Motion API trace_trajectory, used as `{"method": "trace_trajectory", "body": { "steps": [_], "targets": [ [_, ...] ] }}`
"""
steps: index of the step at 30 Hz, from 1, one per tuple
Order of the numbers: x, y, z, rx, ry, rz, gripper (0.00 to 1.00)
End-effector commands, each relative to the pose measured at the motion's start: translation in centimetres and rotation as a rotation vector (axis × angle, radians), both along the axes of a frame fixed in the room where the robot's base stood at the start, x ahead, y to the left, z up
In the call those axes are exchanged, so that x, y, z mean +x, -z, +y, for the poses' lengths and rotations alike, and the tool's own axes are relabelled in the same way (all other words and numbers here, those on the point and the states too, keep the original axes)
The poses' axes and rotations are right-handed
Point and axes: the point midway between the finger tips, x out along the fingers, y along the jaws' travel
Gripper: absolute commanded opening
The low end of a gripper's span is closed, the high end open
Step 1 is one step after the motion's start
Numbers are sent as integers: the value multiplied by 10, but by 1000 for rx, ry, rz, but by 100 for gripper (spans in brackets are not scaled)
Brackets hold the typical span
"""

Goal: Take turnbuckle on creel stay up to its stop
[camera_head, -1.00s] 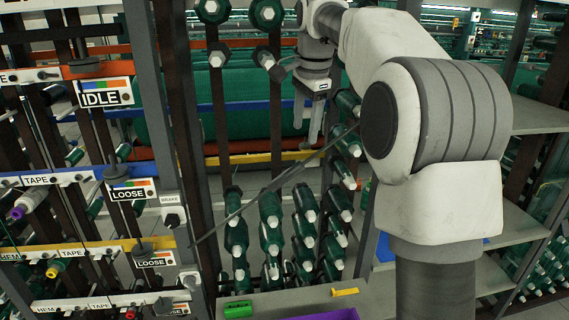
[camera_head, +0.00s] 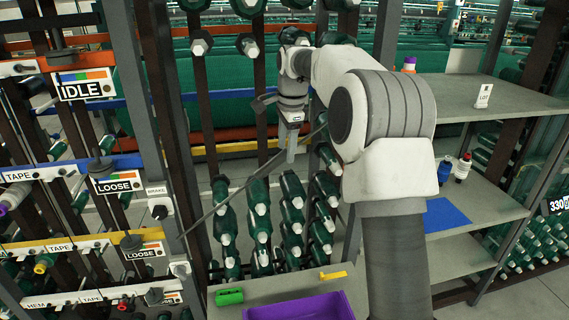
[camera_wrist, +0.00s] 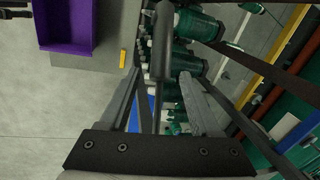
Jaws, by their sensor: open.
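The creel stay (camera_head: 232,197) is a thin dark rod slanting up from the lower left post to the right, past the bobbin rows. My gripper (camera_head: 291,152) points down at the upper part of the stay in the head view. In the wrist view its two grey fingers (camera_wrist: 160,88) are apart, with the rod running between them in the picture. A thicker dark cylinder on that rod, apparently the turnbuckle (camera_wrist: 162,42), shows beyond the fingertips. I cannot tell whether a finger touches it. The turnbuckle's stop cannot be made out.
A purple bin (camera_head: 300,307), a green block (camera_head: 229,296) and a yellow piece (camera_head: 333,276) are on the low grey ledge. Green bobbins (camera_head: 259,212) crowd behind the stay. Posts with IDLE (camera_head: 86,86) and LOOSE signs (camera_head: 118,182) stand left. Grey shelves (camera_head: 480,212) stand right.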

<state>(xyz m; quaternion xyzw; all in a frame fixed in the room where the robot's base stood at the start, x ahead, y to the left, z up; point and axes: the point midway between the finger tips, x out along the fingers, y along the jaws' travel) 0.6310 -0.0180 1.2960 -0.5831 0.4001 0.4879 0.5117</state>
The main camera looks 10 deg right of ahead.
Motion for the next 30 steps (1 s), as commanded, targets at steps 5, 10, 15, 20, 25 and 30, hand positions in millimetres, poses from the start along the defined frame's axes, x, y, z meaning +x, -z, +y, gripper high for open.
{"method": "trace_trajectory", "body": {
  "steps": [5, 10, 15, 20, 25, 30],
  "targets": [
    [6, 33, 1, 2, 0, 2, 64],
    [11, 50, 1, 0, 0, 1, 64],
    [12, 56, 2, 0, 0, -1, 64],
    [12, 56, 2, 0, 0, -1, 64],
    [12, 56, 2, 0, -1, 0, 42],
    [12, 56, 2, 0, -1, 0, 12]
  ]
}}
